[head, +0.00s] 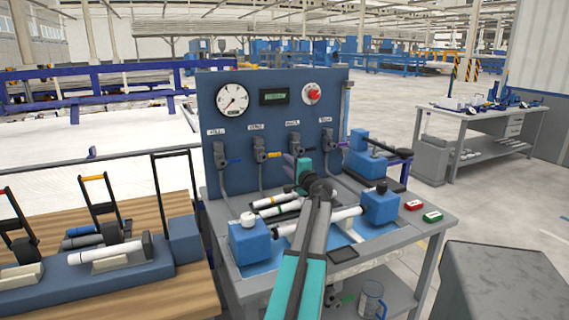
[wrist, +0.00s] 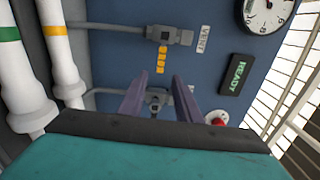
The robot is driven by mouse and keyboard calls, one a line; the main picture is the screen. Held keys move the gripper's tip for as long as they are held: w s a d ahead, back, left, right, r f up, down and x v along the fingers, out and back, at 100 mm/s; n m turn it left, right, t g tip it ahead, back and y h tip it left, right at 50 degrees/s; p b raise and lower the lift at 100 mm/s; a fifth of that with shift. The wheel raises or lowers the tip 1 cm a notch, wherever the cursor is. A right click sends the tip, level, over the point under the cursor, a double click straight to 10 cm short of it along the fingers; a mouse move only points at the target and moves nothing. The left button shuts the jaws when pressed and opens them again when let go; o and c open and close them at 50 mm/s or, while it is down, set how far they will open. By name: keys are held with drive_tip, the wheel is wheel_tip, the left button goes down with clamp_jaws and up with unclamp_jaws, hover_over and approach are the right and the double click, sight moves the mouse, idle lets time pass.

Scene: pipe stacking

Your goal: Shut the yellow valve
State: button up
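The yellow valve (head: 260,150) is on the blue panel, second from the left. Its short yellow handle (head: 274,154) points sideways to the right. In the turned wrist view, the yellow handle (wrist: 161,62) hangs down from its grey valve body (wrist: 165,35), beside a VENT label. My gripper (head: 290,160) is in front of the panel, just right of the yellow handle. In the wrist view its two purple fingers (wrist: 161,77) are apart, with nothing held. The handle's free end lines up with the gap between the fingertips; the depth between them is unclear.
Another grey valve (wrist: 155,102) shows between the fingers, farther back. A gauge (head: 232,100), READY display (head: 274,97) and red button (head: 312,93) sit above. White pipes and blue blocks (head: 250,240) crowd the bench below.

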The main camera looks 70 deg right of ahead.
drive_tip(key=shift+v, duration=1.4)
drive_tip(key=shift+r, duration=0.15)
